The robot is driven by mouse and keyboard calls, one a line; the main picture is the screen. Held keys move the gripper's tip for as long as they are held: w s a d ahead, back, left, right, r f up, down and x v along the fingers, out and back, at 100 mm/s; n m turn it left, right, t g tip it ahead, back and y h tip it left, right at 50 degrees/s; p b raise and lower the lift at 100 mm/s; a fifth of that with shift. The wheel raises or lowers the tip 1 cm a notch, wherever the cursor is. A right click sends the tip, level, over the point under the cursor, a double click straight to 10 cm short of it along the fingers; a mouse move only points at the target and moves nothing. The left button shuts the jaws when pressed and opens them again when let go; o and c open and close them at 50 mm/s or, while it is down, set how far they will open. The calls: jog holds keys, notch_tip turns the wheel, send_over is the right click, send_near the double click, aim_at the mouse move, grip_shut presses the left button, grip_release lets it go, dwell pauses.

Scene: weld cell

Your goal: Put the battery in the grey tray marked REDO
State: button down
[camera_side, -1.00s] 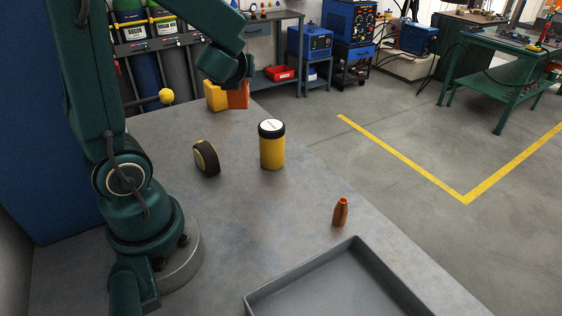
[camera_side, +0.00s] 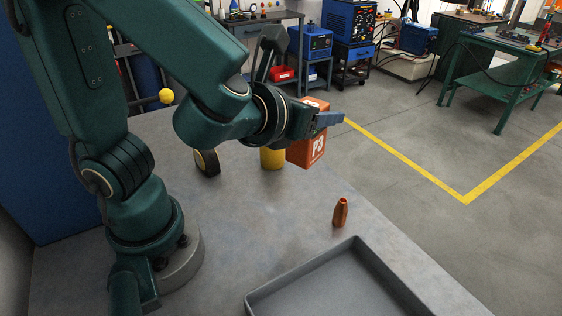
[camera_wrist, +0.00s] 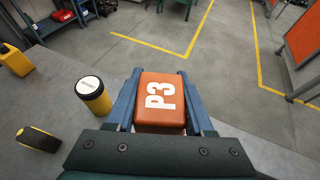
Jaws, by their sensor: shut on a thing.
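My gripper (camera_side: 318,124) is shut on an orange block marked P3 (camera_side: 308,148), the likeliest battery here. It holds the block up above the table, tilted in the side view. The wrist view shows the block (camera_wrist: 160,103) between the two blue fingers, its P3 face toward the camera. The grey tray (camera_side: 302,273) lies at the bottom of the side view, cut off by the frame. Its visible floor is empty, and no REDO mark shows. My gripper is behind the tray in that view, well apart from it.
A copper nozzle (camera_side: 340,213) stands just behind the tray. The wrist view shows a yellow block (camera_wrist: 16,61) at left.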

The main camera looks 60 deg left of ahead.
jog(key=s+a+f+n+g+y, duration=0.5)
jog(key=s+f+n+g+y, duration=0.3)
jog(key=n+g, duration=0.4)
jog(key=s+d+f+n+g+h, duration=0.1)
jog(key=s+d+n+g+h, duration=0.35)
jog(key=s+n+g, duration=0.6)
jog(key=w+d+r+n+g+h, duration=0.2)
jog(key=d+n+g+h, duration=0.1)
jog(key=d+n+h, duration=0.75)
jog(key=w+r+n+t+h, duration=0.2)
jog(key=w+n+t+h, duration=0.15)
jog(key=n+h, duration=0.25)
jog(key=n+t+h, duration=0.4)
jog(key=n+h, duration=0.1)
jog(key=n, duration=0.1)
send_over(345, 314)
jog(key=s+d, duration=0.2)
jog(key=s, duration=0.1)
notch_tip(345, 314, down, 5)
jog(key=shift+t+y, duration=0.3)
jog(key=shift+w+a+f, duration=0.1)
jog(key=shift+f, duration=0.95)
jog(key=shift+a+f, duration=0.1)
jog(key=shift+f, duration=0.9)
